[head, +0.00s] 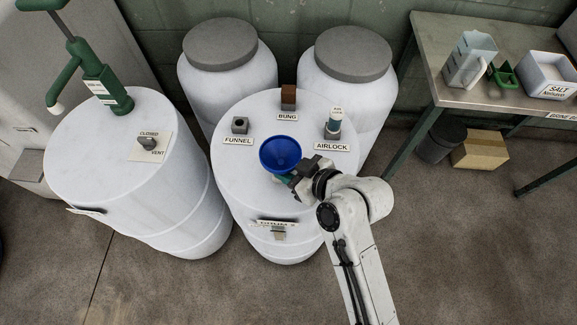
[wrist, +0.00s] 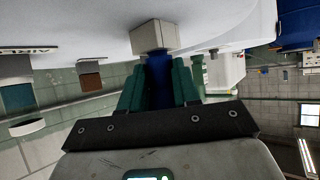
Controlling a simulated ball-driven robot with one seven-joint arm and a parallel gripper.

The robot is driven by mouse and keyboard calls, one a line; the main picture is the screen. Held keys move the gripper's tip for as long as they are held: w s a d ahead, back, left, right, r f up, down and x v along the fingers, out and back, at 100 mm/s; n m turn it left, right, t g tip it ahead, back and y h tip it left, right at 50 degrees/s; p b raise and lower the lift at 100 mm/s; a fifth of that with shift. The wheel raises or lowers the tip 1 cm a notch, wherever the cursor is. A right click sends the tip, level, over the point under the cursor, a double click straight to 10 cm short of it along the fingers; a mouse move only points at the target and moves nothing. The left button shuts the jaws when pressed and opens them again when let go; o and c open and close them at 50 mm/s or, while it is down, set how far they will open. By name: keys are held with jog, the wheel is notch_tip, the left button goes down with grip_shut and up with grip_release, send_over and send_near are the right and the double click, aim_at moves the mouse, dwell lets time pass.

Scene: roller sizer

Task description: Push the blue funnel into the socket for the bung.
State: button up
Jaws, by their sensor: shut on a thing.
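The blue funnel (head: 281,154) is over the drum top, in front of the labels, its wide mouth facing up. My gripper (head: 289,180) reaches it from the lower right and is shut on it. In the wrist view, a blue part of the funnel (wrist: 158,75) sits between the green fingers (wrist: 158,88). A pale block (wrist: 155,37) is at its end; I cannot tell whether they touch. The bowl hides what lies beneath it in the head view. The BUNG socket holds a brown block (head: 288,95) behind its label. The FUNNEL socket (head: 240,125) looks empty.
The airlock (head: 334,122) stands upright at the right of the drum top (head: 230,180). Two lidded drums (head: 222,60) stand behind. A drum with a green pump (head: 118,98) is at left. A bench (head: 430,60) with a jug is at right.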

jog(key=shift+f, duration=0.3)
jog(key=o, duration=1.1)
jog(key=b+v, duration=0.1)
jog(key=v, duration=1)
